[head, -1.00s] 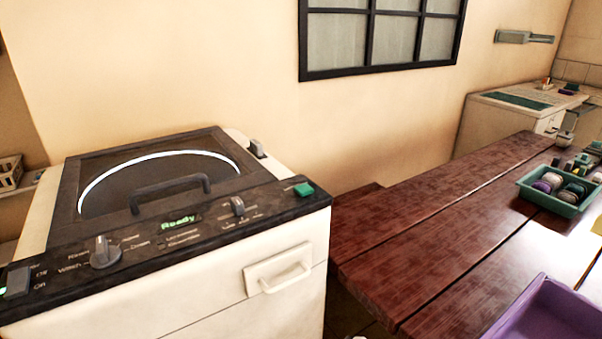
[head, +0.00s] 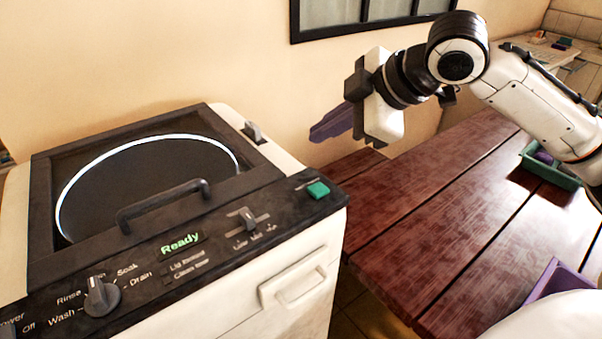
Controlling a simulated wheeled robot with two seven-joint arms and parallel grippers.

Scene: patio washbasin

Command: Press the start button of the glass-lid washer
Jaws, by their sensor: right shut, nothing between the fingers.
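The glass-lid washer (head: 290,255) stands at the left, with a dark control panel and a dark lid (head: 120,215) with a round glass window. The lid is down. Its display (head: 181,243) reads "Ready" in green. A green button (head: 318,189) sits at the panel's right end; the lettering beside it is too small to read. My right gripper (head: 353,84) is shut and empty. It appears above and right of the green button, in front of the wall, apart from the washer. My left gripper is not in view.
A dark red wooden table (head: 440,200) stands right of the washer. On it are a green tray (head: 551,170), partly hidden by my right arm, and a purple container (head: 553,283). A grey knob (head: 102,296) and a slider (head: 247,216) stick up from the panel.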

